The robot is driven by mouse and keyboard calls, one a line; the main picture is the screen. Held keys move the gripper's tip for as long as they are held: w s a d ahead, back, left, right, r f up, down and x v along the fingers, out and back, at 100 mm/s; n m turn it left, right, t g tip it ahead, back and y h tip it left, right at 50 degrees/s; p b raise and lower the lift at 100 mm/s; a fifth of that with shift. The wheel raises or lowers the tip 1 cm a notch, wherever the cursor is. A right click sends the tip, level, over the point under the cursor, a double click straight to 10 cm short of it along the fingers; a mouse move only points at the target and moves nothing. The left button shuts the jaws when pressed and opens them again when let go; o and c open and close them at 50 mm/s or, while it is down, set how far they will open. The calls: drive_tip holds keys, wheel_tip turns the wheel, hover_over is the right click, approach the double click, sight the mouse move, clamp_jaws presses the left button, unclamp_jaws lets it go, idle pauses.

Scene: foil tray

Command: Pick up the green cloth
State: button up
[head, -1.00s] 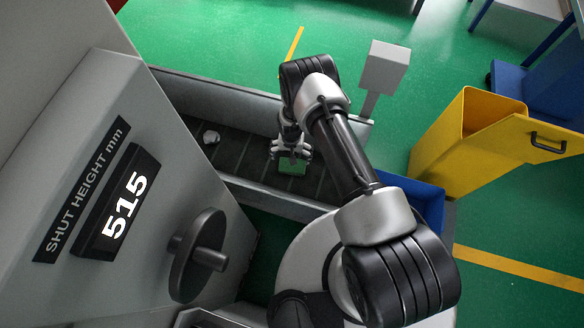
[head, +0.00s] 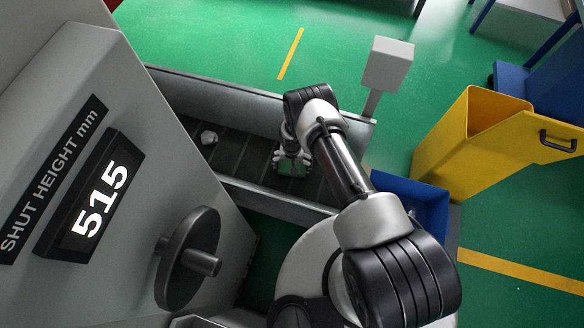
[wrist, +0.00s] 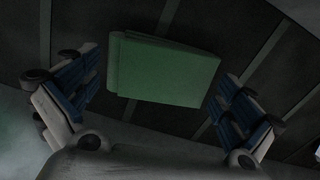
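The green cloth (head: 291,170) is a folded flat rectangle on the dark slatted bed of the grey trough. In the wrist view the cloth (wrist: 163,72) lies between the two blue-padded fingers, with a gap on each side. My gripper (head: 292,162) is over the cloth, pointing down, with its fingers spread to the left and right of it. In the wrist view my gripper (wrist: 158,100) is open and empty. I cannot tell the exact height of the fingertips above the bed.
A crumpled pale lump (head: 209,137) lies on the bed to the left. The trough's grey walls (head: 270,197) run in front and behind. A blue bin (head: 432,208) and a yellow bin (head: 470,150) stand at right. The grey press (head: 120,180) fills the left.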

drive_tip(key=c, duration=0.8)
